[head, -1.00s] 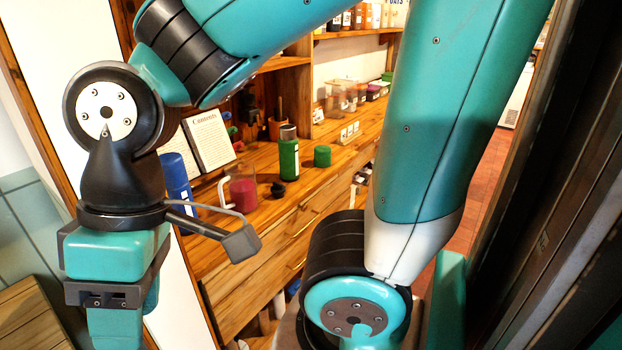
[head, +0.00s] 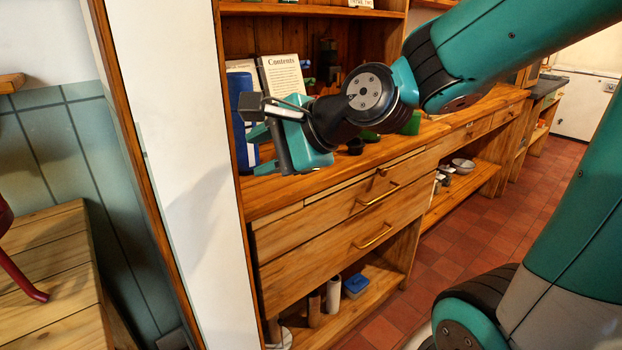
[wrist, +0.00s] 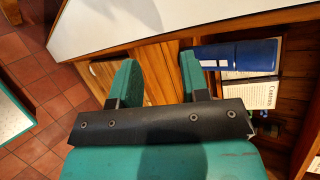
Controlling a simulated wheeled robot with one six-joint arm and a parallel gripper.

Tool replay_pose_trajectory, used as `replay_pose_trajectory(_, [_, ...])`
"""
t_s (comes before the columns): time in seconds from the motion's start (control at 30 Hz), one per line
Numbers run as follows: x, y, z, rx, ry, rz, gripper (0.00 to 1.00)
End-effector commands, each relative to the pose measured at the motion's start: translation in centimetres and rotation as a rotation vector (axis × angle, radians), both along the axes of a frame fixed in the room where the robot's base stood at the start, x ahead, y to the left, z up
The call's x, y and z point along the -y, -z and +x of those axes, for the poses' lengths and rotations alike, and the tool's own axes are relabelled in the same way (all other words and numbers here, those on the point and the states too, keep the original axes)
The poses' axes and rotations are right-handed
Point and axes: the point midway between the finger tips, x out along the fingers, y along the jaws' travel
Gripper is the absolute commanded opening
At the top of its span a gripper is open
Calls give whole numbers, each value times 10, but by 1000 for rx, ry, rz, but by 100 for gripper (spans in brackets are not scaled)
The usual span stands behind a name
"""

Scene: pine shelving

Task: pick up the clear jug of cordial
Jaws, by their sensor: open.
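The clear jug of cordial does not show in either current view. In the head view my gripper (head: 256,150) and wrist cover the part of the counter beside the blue bottle. My gripper is open, turned to the left, with its two teal fingers apart. In the wrist view the gripper (wrist: 159,68) has nothing between its fingers. The white panel edge and pale wood lie beyond them.
A blue bottle (head: 240,105) stands by the open book (head: 283,75) at the counter's left end; the bottle also shows in the wrist view (wrist: 245,56). A white upright panel (head: 190,150) borders the counter. Red tiled floor (head: 470,215) is clear at right.

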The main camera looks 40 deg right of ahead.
Motion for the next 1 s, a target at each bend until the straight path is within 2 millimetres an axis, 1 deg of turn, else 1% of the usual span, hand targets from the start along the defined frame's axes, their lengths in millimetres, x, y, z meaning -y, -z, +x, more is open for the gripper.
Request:
replay_pose_trajectory(0.03, [20,36,10,10,137,123,42])
replay_pose_trajectory(0.07, [31,43,15,19,215,206,42])
replay_pose_trajectory(0.1, [46,51,21,33,312,318,42])
replay_pose_trajectory(0.17, [69,62,27,61,442,485,42])
replay_pose_trajectory(0.2, [84,68,30,84,518,593,42])
replay_pose_trajectory(0.3, [117,79,32,142,660,836,42])
replay_pose_trajectory(0.4, [142,85,31,196,747,1022,42])
replay_pose_trajectory(0.43, [148,85,30,210,763,1066,42])
replay_pose_trajectory(0.53, [161,86,28,240,797,1167,42])
replay_pose_trajectory(0.67, [167,80,33,251,810,1218,42])
replay_pose_trajectory(0.77, [167,76,44,245,810,1222,42])
replay_pose_trajectory(0.83, [167,76,53,244,812,1219,42])
replay_pose_trajectory(1.0, [169,75,68,242,808,1218,42])
